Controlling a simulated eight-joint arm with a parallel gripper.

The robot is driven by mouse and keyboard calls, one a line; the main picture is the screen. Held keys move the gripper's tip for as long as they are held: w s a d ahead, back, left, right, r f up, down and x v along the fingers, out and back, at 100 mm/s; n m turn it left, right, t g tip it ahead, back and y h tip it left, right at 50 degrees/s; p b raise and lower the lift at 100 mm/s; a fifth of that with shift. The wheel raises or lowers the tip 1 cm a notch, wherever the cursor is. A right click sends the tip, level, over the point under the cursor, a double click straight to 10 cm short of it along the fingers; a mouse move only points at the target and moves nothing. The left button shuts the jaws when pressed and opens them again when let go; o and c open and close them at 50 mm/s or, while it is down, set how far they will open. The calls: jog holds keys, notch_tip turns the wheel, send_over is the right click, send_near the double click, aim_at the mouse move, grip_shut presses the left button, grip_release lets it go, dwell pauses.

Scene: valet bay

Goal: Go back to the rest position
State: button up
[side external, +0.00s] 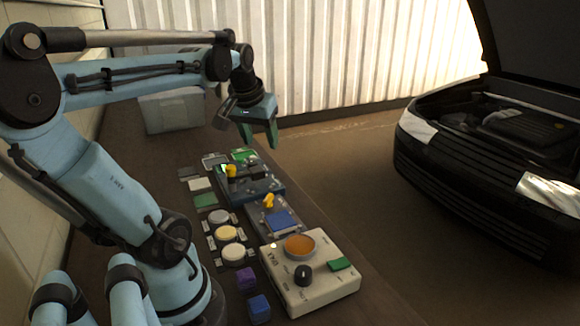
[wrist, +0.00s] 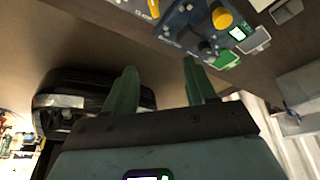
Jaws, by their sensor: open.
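My gripper (side external: 262,133) hangs in the air over the far end of the bench, above and just right of the devices there. Its two green fingers point down and hold nothing. In the wrist view the fingers (wrist: 158,90) stand apart with a clear gap between them. Below it in the side view is a dark blue panel (side external: 262,188) with yellow knobs. A green piece (side external: 243,155) lies at its far end. The wrist view shows part of a panel with a yellow knob (wrist: 222,18) and a small lit display.
A cream box (side external: 325,284) with an orange disc stands at the bench's near end. Round pads (side external: 226,233) and purple and blue cubes (side external: 259,308) lie left of it. A grey case (side external: 172,110) stands at the back. A car (side external: 490,170) with its hood up stands right, across open floor.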

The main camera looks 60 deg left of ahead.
jog(key=shift+d+r, duration=0.1)
jog(key=shift+d, duration=0.05)
jog(key=shift+w+d, duration=0.1)
jog(key=w+d+f+m+t+h, duration=0.1)
jog(key=w+d+f+m+t, duration=0.1)
jog(key=d, duration=0.8)
jog(key=w+d+f+m+t+h, duration=0.2)
jog(key=d+f+m, duration=0.2)
jog(key=d, duration=0.7)
jog(key=m, duration=0.2)
jog(key=shift+w+f+m, duration=0.2)
jog(key=shift+w+m, duration=0.15)
jog(key=shift+m, duration=0.05)
jog(key=shift+o, duration=0.4)
